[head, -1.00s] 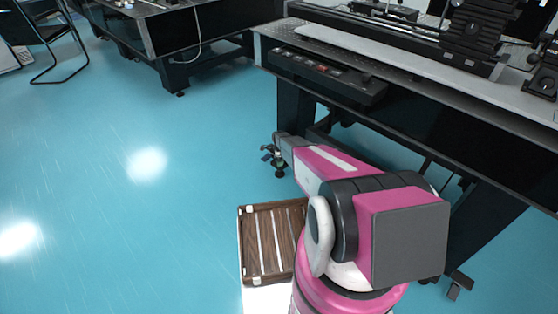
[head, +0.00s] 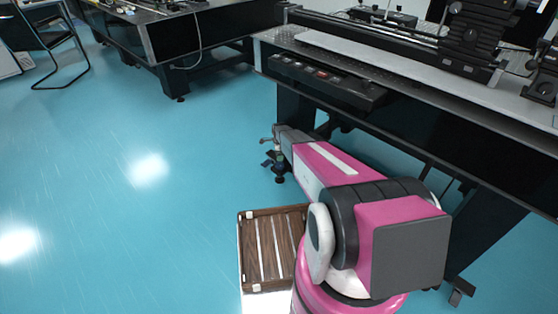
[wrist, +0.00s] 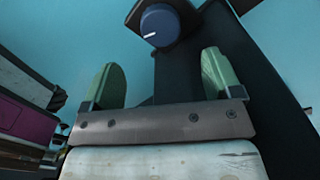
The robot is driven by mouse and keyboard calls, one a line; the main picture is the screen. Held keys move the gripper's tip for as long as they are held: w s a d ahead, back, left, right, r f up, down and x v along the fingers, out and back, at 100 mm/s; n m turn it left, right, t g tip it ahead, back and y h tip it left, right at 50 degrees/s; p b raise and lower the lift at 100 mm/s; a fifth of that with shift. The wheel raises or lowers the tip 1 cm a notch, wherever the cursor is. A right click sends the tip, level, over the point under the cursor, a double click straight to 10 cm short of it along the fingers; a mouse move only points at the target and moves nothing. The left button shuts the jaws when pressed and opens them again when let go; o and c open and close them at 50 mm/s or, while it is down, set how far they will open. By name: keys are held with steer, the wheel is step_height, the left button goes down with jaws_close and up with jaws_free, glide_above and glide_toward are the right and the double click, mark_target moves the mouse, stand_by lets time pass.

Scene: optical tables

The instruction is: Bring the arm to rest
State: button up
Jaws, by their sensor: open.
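My gripper (wrist: 162,82) shows in the wrist view with its two green fingers spread wide apart. Nothing is between the fingers. Beyond them are a dark upright shape and a blue round knob with a white mark (wrist: 162,24), with blue floor around. In the head view my pink, grey and white arm is folded low in front of the near optical table (head: 420,87). Its far end points left and away, beside the table's left legs. The fingers cannot be made out clearly there.
A slatted wooden tray (head: 249,254) sits low, left of my arm. The near table's edge and legs are close to the arm's right and far side. Another optical table (head: 150,38) and a black chair (head: 62,68) stand farther back. The blue floor at left is clear.

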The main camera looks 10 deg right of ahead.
steer(key=shift+r, duration=0.65)
